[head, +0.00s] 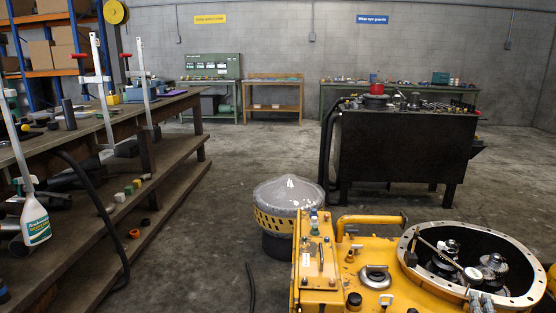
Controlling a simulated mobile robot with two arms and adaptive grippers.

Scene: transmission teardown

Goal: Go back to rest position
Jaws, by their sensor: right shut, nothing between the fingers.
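Only a small part of my right gripper (481,300) shows, at the bottom edge of the head view, in front of the yellow transmission housing (330,270). It is shut and empty. The housing has a large round opening with a pale bolted flange (532,262), and dark gears (446,254) sit inside it. I cannot tell whether the gripper touches the housing. My left gripper is not in view.
A grey domed cap (288,192) stands behind the housing. A black tank-like bench (400,150) stands farther back. The middle floor (200,240) is mostly clear.

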